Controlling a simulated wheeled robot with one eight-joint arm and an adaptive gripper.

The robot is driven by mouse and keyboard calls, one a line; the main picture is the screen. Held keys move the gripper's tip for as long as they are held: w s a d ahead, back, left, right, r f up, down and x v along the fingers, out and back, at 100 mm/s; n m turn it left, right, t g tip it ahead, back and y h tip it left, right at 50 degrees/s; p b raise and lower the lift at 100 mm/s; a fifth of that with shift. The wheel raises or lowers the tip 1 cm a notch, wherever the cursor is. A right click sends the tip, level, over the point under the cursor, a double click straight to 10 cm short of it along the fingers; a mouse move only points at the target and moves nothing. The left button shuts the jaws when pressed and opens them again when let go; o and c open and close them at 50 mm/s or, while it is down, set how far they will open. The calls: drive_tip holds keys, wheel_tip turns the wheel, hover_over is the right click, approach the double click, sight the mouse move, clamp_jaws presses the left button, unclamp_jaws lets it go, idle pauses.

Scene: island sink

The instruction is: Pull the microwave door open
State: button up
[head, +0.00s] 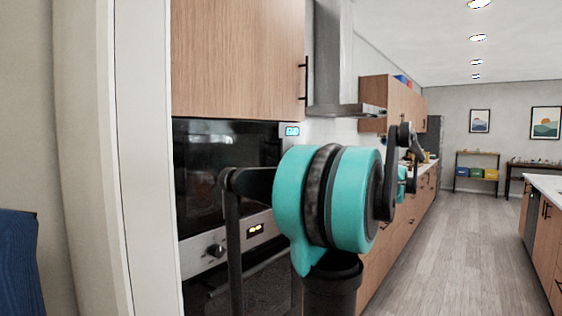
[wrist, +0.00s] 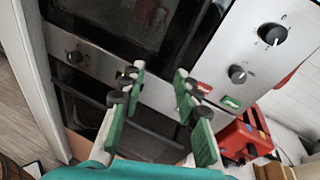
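The microwave (head: 225,160) is built in below a wooden cabinet, with a dark glass door and a lit display at its upper right. Its door looks shut. In the wrist view, the microwave's dark door (wrist: 120,22) is at the top, with a silvery control panel (wrist: 255,62) with knobs and red and green marks to its right. A dark upright bar, perhaps the handle, lies between glass and panel. My gripper (wrist: 160,72) is open in front of the microwave's lower part, its green fingers apart and nothing held. In the head view my arm hides part of the microwave.
An oven (head: 215,250) with a knob and lit display sits directly below the microwave. A red toaster (wrist: 243,140) stands on the counter at right in the wrist view. A pale wall edge (head: 145,160) borders the microwave at left. The wooden floor (head: 450,240) is clear at right.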

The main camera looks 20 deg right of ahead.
drive_tip(key=s+d+r+m+t, duration=0.2)
drive_tip(key=d+r, duration=0.4)
drive_tip(key=r, duration=0.2)
drive_tip(key=shift+y, duration=0.4)
drive_tip(key=x, duration=1.7)
drive_tip(key=shift+w+a+f, duration=0.1)
drive_tip(key=shift+a+f, duration=0.25)
drive_tip(key=shift+c, duration=0.3)
clamp_jaws()
